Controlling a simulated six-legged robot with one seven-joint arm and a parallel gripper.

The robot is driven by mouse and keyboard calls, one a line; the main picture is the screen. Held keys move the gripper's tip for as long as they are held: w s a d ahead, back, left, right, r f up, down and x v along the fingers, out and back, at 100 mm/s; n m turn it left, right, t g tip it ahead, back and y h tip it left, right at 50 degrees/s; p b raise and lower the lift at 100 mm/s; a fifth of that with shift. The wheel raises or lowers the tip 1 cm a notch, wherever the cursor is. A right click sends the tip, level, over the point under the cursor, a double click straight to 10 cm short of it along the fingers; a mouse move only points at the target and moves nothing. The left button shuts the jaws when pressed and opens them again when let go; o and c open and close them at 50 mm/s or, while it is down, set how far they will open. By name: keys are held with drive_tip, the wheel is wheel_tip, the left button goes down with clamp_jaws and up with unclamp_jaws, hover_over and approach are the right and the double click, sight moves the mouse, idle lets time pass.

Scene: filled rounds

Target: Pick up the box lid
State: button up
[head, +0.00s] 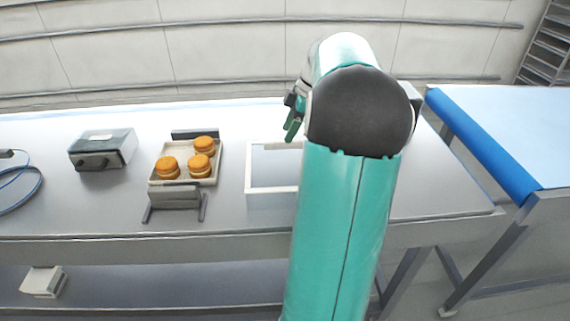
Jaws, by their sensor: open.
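I cannot make out a separate box lid for certain; one may be hidden behind my arm. My gripper (294,116) is partly seen beyond the arm's left side, above and behind the white box. A dark finger and a green finger show; the rest is hidden by the arm. It is open, and I see nothing between the fingers.
A tray (182,183) with three orange-brown filled rounds (203,145) sits between dark holders left of the white box. A grey device (101,149) and a blue cable (28,190) are farther left. A blue-topped table (500,135) stands right. A white item (42,282) lies on the lower shelf.

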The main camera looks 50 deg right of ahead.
drive_tip(key=x, duration=0.3)
drive_tip(key=shift+a+f, duration=0.1)
clamp_jaws()
